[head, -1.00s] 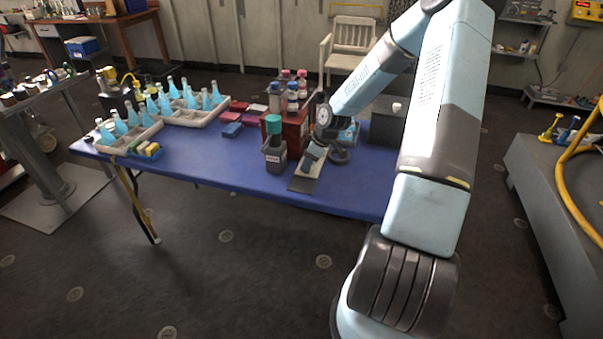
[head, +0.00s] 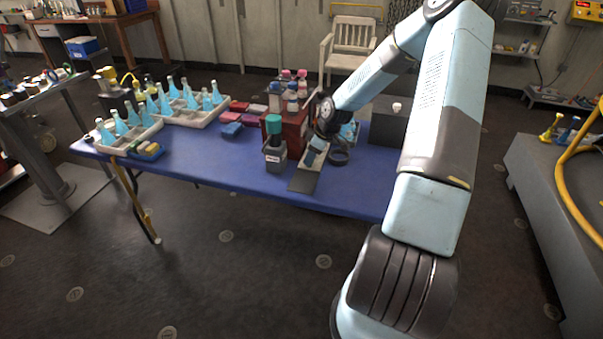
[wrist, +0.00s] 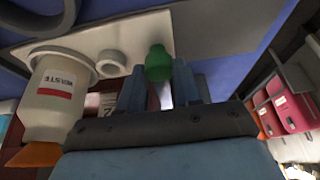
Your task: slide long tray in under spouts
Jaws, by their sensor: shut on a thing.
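The long tray (head: 306,180) lies near the front edge of the blue table, a narrow strip with a dark near part, running away under my gripper (head: 318,148). In the wrist view a long pale surface (wrist: 215,32), seemingly this tray, crosses the top. My gripper (wrist: 160,85) is shut, with a small green knob-like part (wrist: 158,62) between its fingertips. I take this knob as the tray's handle, though the joint is hidden. I cannot make out the spouts clearly in either view.
A white WASTE bottle (wrist: 55,95) is near my gripper. Flask trays (head: 130,140) stand left.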

